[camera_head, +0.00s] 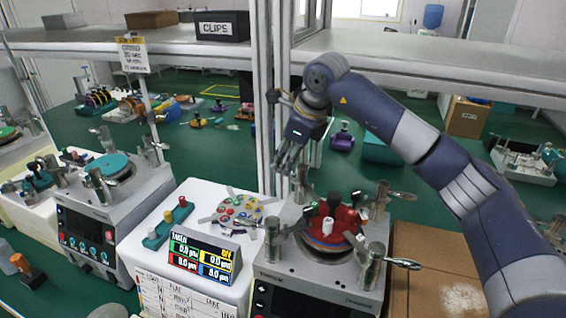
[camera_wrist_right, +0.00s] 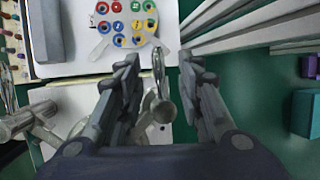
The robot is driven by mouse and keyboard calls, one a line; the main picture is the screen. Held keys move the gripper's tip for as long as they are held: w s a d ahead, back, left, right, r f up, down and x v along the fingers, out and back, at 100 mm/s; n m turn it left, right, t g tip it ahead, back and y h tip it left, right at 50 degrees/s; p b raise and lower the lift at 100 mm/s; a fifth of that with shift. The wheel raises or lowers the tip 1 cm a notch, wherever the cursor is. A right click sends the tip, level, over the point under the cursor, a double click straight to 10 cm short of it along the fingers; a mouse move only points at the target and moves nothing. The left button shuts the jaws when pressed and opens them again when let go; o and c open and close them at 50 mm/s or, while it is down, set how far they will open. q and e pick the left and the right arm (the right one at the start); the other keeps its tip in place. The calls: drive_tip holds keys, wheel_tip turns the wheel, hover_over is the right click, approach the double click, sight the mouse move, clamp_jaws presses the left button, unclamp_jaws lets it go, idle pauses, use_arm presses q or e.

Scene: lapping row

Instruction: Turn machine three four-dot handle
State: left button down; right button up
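The right-hand lapping machine (camera_head: 315,275) carries a round fixture with red parts (camera_head: 333,218), ringed by metal posts with lever handles. My right gripper (camera_head: 284,165) points down just above the back-left post (camera_head: 301,188). In the right wrist view, my right gripper (camera_wrist_right: 160,62) is open. A silver lever handle (camera_wrist_right: 159,68) lies lengthwise between its fingers, with no clear contact, and its metal post (camera_wrist_right: 161,108) shows below. Other handles of this machine are at the back right (camera_head: 402,195), front right (camera_head: 404,263) and left (camera_head: 241,224). I cannot read any dot marks. My left gripper is not in view.
A plate with coloured rings (camera_head: 240,208) and a display board (camera_head: 203,256) stand on the white table left of the machine. A second machine (camera_head: 110,222) is farther left. A shelf upright (camera_head: 263,110) rises behind the gripper. A cardboard box (camera_head: 440,265) is at right.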

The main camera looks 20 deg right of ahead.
drive_tip(key=v, duration=0.9)
drive_tip(key=shift+r, duration=0.15)
drive_tip(key=shift+s, duration=0.1)
